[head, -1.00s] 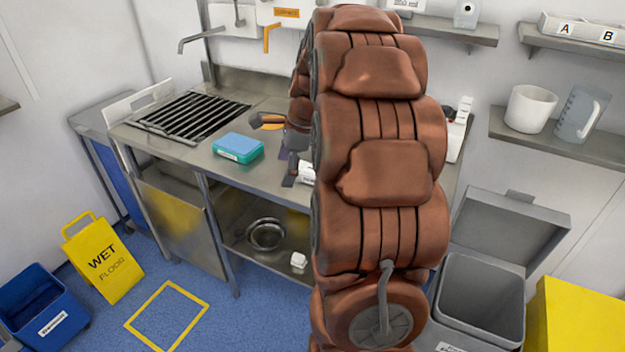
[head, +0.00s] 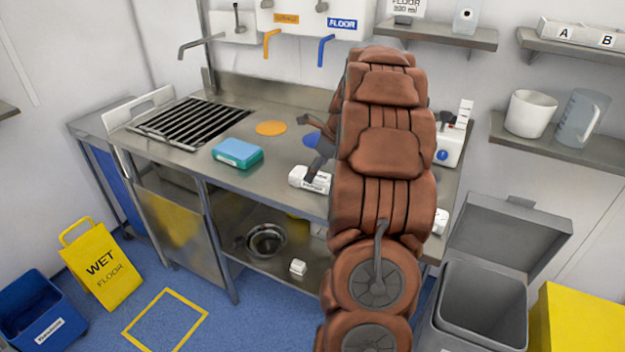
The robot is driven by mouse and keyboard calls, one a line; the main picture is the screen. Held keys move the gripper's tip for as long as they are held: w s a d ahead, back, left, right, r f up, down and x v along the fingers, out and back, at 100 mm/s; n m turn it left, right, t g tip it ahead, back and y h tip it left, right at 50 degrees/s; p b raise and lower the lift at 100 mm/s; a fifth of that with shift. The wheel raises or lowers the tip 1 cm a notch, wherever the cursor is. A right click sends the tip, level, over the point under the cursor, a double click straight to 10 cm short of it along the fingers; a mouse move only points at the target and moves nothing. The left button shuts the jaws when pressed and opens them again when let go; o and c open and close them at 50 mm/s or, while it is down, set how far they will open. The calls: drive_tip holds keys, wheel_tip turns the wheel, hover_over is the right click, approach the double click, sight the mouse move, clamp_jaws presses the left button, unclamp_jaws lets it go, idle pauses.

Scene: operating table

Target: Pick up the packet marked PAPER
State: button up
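A white packet (head: 298,177) with a small dark label lies near the front edge of the steel counter (head: 190,165). Its print is too small to read, so I cannot tell whether it says PAPER. My gripper (head: 309,149) is over the counter just behind the packet, its dark fingers spread apart with nothing seen between them. The lower finger overlaps the packet's top right in the picture; I cannot tell whether they touch. My arm hides the counter to the right.
A teal and blue pack (head: 237,153) lies left of the packet. Orange (head: 271,128) and blue (head: 311,140) discs mark the counter behind. A white box (head: 449,147) stands right of my arm. A small white item (head: 298,267) and a steel bowl (head: 266,240) are on the lower shelf.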

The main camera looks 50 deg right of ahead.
drive_tip(key=x, duration=0.3)
drive_tip(key=shift+f, duration=0.2)
drive_tip(key=shift+c, duration=0.3)
drive_tip(key=c, duration=1.2)
drive_tip(key=shift+r, duration=0.1)
